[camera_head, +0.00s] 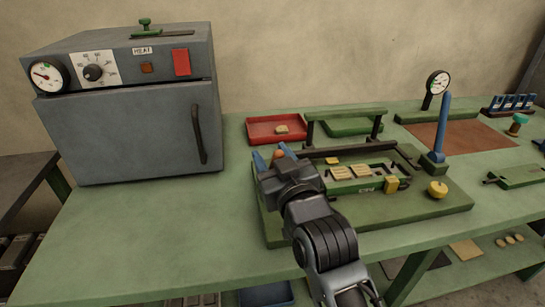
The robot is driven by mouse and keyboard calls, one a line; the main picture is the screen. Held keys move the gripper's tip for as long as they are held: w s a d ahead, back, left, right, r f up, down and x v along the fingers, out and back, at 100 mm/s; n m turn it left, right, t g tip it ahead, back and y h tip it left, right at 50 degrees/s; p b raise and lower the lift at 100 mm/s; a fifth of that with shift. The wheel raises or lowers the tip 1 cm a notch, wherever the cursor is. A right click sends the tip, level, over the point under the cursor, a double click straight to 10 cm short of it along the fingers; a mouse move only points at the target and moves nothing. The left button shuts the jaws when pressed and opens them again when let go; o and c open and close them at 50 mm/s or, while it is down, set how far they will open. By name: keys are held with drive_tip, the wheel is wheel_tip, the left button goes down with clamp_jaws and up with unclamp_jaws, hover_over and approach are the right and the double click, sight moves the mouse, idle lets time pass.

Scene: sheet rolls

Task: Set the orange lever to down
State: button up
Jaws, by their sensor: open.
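A green bar on posts (345,112), a blue upright post (441,130) and a yellow knob (437,189) stand near. A red tray (275,130) lies behind. A grey oven (130,130) stands left. The green bench (150,235) is clear at front left.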

drive_tip(key=shift+c, duration=0.2)
clamp_jaws()
idle(0.4)
